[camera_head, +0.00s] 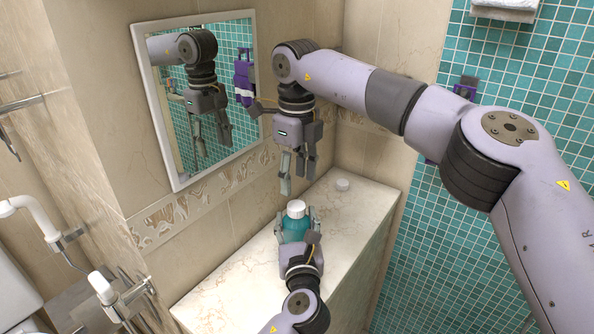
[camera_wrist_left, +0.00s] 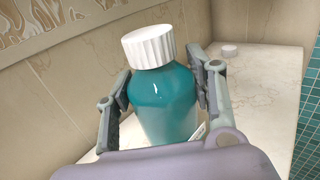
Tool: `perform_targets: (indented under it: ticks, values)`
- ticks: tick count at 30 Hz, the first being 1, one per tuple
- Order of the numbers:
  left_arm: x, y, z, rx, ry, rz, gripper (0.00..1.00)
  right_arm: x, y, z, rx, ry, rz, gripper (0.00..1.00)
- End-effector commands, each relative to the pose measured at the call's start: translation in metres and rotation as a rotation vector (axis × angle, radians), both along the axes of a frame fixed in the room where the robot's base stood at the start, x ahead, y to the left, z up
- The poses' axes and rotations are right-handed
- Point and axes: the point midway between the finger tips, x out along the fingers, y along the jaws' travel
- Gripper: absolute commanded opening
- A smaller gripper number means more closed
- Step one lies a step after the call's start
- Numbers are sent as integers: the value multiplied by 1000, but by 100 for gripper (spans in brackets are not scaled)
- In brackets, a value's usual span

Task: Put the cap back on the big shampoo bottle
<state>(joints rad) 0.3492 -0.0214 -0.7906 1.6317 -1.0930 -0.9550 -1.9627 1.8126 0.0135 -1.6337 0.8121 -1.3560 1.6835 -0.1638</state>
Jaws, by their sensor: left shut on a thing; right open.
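The big teal shampoo bottle (camera_head: 295,230) stands upright on the marble counter. It also shows in the left wrist view (camera_wrist_left: 165,100). A white ribbed cap (camera_head: 296,208) sits on top of the bottle, and it shows in the left wrist view (camera_wrist_left: 148,46). I cannot tell whether it is screwed down. My left gripper (camera_head: 294,224) is shut on the bottle's body, one finger on each side. My right gripper (camera_head: 298,178) is open and empty, pointing down above the cap and apart from it.
The marble counter (camera_head: 240,290) is otherwise clear. A mirror (camera_head: 222,150) hangs on the wall behind, reflecting my right arm.

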Motion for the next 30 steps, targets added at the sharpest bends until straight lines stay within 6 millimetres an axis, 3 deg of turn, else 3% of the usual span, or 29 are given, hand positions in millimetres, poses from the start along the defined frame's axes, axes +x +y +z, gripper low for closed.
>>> perform_targets:
  ticks: [18,24,30]
  values:
    - [0,1,-4,4,8,3,0,0,-1,7,-3,-4,1277,48]
    - [0,1,-4,4,8,3,0,0,-1,9,-4,-5,1492,48]
    - [0,1,-4,4,8,3,0,0,-1,9,-4,-6,1548,48]
